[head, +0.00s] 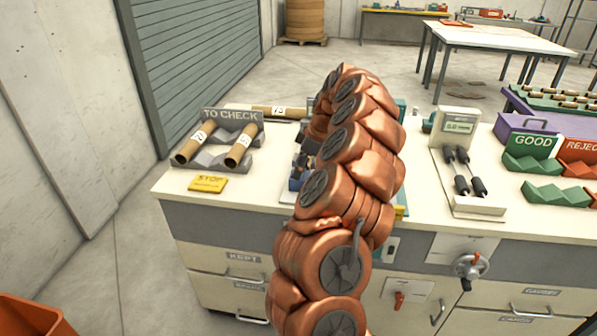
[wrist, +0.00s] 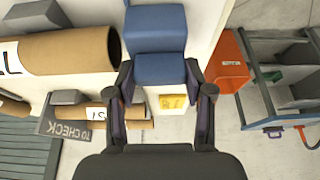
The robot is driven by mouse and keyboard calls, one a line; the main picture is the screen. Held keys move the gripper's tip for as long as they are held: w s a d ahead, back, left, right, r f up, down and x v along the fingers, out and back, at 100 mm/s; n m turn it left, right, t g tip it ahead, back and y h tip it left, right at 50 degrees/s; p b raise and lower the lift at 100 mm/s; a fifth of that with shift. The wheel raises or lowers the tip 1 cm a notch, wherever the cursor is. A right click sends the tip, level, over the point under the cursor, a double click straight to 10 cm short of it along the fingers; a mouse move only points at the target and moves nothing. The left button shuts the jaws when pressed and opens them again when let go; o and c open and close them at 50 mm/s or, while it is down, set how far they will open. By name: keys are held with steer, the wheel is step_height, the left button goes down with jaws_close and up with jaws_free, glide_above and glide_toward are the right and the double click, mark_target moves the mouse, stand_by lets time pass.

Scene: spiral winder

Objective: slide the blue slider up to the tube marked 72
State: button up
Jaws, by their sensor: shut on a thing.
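The blue slider (wrist: 158,66) is a stepped blue block in the wrist view, between the two fingers of my gripper (wrist: 160,82), which is shut on it. A large brown cardboard tube (wrist: 70,50) lies left of the slider, its open end close to the slider's left side. I cannot tell whether they touch. Its white label is cut off by the picture edge, with only part of a figure showing. In the head view, a tube with a white label (head: 265,110) lies at the back of the bench; my arm hides its right end, my gripper and most of the slider.
A grey TO CHECK rack (head: 240,116) holds two labelled tubes, with a yellow STOP block (head: 207,184) in front. A gauge with a display (head: 458,127) and the green GOOD rack (head: 533,145) stand right of my arm.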

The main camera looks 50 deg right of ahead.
steer(key=shift+w+d, duration=0.15)
steer(key=shift+d, duration=0.15)
steer(key=o, duration=1.2)
steer(key=shift+c, duration=0.2)
steer(key=shift+a, duration=0.15)
